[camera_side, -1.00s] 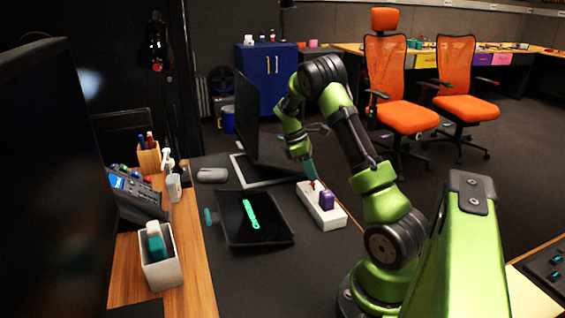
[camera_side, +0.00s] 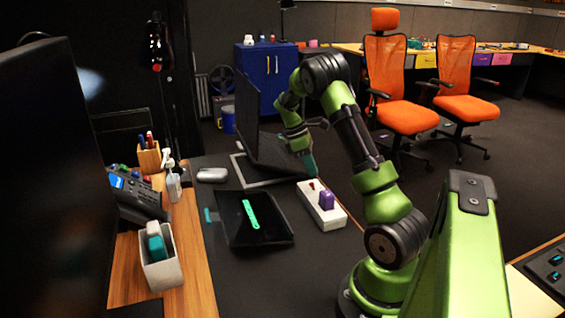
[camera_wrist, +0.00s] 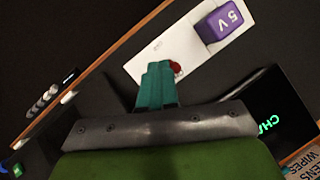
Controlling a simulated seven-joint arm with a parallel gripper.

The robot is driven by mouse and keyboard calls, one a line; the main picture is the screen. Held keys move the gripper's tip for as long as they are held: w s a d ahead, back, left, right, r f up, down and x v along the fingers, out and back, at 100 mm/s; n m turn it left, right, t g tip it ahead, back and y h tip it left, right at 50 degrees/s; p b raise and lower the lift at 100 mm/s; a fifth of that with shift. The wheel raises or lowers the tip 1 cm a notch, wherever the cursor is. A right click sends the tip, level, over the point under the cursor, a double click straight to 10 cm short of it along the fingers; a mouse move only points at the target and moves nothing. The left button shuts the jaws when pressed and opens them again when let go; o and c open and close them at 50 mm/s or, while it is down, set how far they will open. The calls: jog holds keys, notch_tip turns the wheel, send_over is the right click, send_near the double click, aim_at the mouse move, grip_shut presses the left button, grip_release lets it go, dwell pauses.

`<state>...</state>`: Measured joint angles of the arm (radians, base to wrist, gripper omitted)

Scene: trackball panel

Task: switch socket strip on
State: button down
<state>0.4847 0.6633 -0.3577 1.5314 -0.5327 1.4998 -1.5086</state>
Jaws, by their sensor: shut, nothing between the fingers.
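The white socket strip (camera_side: 322,207) lies on the dark desk mat, with a purple block (camera_side: 327,200) plugged in toward its near end. In the wrist view the strip (camera_wrist: 190,38) runs diagonally, and the purple block (camera_wrist: 219,22) reads "5V". A small red switch (camera_side: 312,185) is at the strip's far end; it also shows in the wrist view (camera_wrist: 176,67), partly hidden by my fingers. My gripper (camera_side: 310,168) is shut and empty, its teal fingertips just above the switch end. In the wrist view the fingertips (camera_wrist: 158,68) are beside the red switch; I cannot tell whether they touch.
A dark monitor or laptop screen (camera_side: 262,130) stands behind.

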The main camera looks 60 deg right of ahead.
jog(key=d, duration=0.1)
jog(key=d+r, duration=0.1)
jog(key=d, duration=0.1)
jog(key=shift+w+d+r, duration=0.1)
jog(key=shift+d+r, duration=0.05)
jog(key=shift+d, duration=0.1)
jog(key=v, duration=1)
jog(key=shift+w+a, duration=0.2)
jog(key=shift+w, duration=0.1)
